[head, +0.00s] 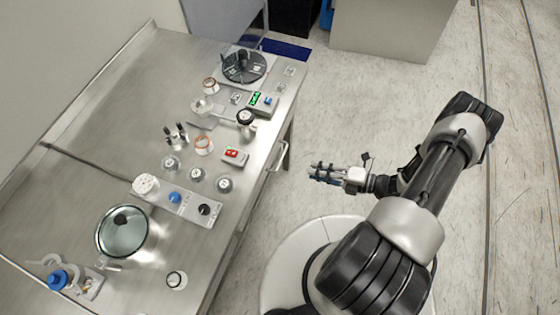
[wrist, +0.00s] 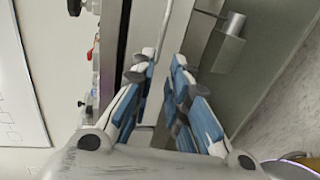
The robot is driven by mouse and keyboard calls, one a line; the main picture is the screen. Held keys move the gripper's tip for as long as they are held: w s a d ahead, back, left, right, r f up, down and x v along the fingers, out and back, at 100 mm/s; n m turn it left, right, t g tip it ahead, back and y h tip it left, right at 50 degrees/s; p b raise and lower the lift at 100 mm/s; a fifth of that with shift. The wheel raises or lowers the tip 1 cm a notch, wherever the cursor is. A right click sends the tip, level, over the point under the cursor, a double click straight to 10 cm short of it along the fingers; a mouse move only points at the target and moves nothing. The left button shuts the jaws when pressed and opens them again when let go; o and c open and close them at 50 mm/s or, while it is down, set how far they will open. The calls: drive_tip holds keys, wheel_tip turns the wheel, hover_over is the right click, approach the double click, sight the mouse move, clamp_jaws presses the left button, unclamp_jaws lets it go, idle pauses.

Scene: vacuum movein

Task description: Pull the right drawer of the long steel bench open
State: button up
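The long steel bench (head: 105,75) runs along the left of the head view. A bar handle (head: 279,157) stands out from its front edge, toward the far end. The drawer front below the top is hardly seen from above, and I see no clear gap there. My gripper (head: 313,171) is just right of this handle, apart from it, with its fingers pointing at the bench. In the wrist view my gripper (wrist: 163,62) is open, with nothing held between the blue-and-white fingers. A grey bench front lies beyond the fingertips.
The bench top carries a glass-lidded pan (head: 122,232), a dark round device (head: 243,66), a green-display box (head: 261,103) and several small jars. A grey cylindrical fitting (wrist: 232,24) shows at upper right in the wrist view. The floor (head: 345,110) beyond my gripper is clear.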

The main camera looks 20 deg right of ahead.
sight(280, 162)
drive_tip(key=b+x, duration=0.2)
drive_tip(key=x, duration=1.1)
drive_tip(key=shift+w+a, duration=0.2)
drive_tip(key=shift+a, duration=0.05)
clamp_jaws()
